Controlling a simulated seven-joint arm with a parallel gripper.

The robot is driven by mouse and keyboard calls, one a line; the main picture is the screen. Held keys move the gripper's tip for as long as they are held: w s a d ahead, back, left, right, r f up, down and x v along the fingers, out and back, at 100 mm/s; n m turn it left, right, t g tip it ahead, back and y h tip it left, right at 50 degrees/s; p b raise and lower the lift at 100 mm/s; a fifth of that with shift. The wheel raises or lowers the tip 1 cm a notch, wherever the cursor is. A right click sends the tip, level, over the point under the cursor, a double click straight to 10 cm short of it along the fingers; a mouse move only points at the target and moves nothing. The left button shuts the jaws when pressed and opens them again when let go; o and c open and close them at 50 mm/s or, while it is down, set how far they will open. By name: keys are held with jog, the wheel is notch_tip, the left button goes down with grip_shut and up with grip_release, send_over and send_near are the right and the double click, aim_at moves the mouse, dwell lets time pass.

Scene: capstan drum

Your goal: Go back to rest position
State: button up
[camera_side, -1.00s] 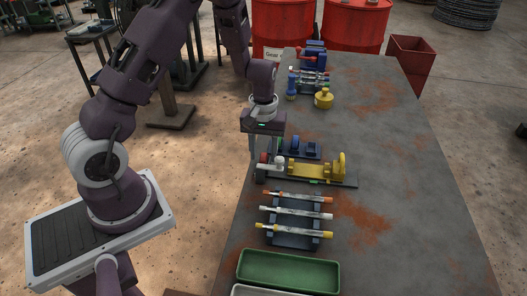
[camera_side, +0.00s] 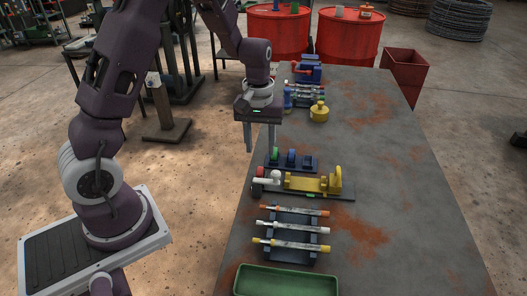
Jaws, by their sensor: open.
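My gripper (camera_side: 260,138) hangs pointing down above the left edge of the table (camera_side: 365,150), with its two fingers apart and nothing between them. Below and to the right of it is a yellow device (camera_side: 312,182) on a dark base, with a white-and-red fitting (camera_side: 266,175) at its left end. Behind that device stands a dark rack (camera_side: 291,161) with a green disc and blue pieces. My gripper is clear of all of these.
A rack (camera_side: 292,232) holds rods with orange, white and yellow ends. A green tray (camera_side: 286,281) lies at the front. A yellow pot (camera_side: 319,112) and a blue bottle (camera_side: 288,98) stand farther back. Red drums (camera_side: 345,38) are behind the table. The table's right side is clear.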

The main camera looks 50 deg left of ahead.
jog(key=s+d+r+m+t, duration=0.1)
jog(key=s+d+r, duration=0.1)
jog(key=r, duration=0.3)
jog(key=s+d+r+m+t, duration=0.1)
jog(key=s+d+r+m, duration=0.15)
jog(key=r, duration=0.25)
jog(key=s+d+r+m+t, duration=0.1)
jog(key=s+r, duration=0.3)
jog(key=s, duration=0.4)
jog(key=s+d+r+m+t, duration=0.2)
jog(key=s+d+r+m, duration=0.2)
jog(key=s, duration=0.5)
jog(key=shift+r, duration=0.4)
jog(key=shift+o, duration=0.2)
jog(key=shift+d, duration=0.1)
